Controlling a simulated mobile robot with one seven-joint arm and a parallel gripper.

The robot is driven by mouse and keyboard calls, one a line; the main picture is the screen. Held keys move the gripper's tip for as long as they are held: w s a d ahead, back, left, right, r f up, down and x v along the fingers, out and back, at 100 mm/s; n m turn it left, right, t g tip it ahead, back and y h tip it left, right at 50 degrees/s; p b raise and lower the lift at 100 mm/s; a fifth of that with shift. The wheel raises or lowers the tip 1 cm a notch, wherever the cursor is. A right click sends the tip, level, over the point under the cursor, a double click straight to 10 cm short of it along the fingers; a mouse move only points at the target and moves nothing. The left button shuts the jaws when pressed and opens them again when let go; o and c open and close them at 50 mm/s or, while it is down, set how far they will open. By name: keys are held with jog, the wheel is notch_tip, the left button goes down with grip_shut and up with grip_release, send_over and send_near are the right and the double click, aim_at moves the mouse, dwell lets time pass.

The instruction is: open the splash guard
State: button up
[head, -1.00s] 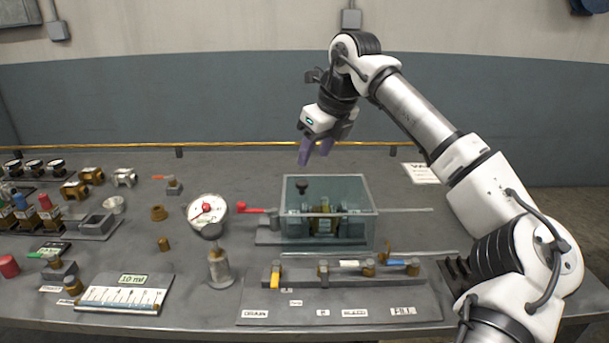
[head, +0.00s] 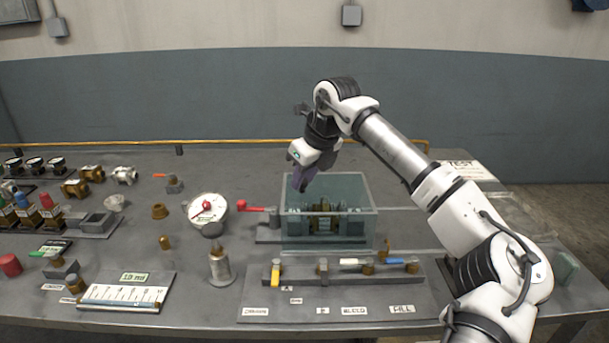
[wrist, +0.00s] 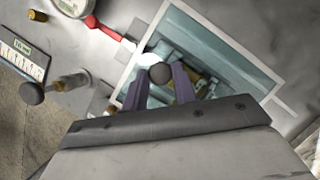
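The splash guard (head: 345,232) is a clear, bluish box-shaped cover over a brass and dark assembly on the bench; it looks closed. It also shows in the wrist view (wrist: 225,45). Its dark round knob (wrist: 160,73) shows in the wrist view between my fingertips; in the head view my fingers hide it. My gripper (head: 301,185) points down at the guard's left top part. In the wrist view my purple fingers (wrist: 160,82) are apart, one on each side of the knob. I cannot tell whether they touch it.
A red-handled lever (head: 248,209) sticks out left of the guard, near a round gauge (head: 208,209). A rail with coloured handles (head: 340,276) lies in front. The bench behind the guard is clear.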

grip_shut()
jog(key=shift+d, duration=0.1)
jog(key=d+p, duration=0.3)
jog(key=d, duration=1.6)
jog(key=shift+d, duration=0.15)
jog(key=o, duration=0.5)
grip_release()
jog(key=shift+r, duration=0.1)
jog(key=b+v, duration=0.1)
jog(key=v, duration=1.2)
jog(key=shift+r, duration=0.3)
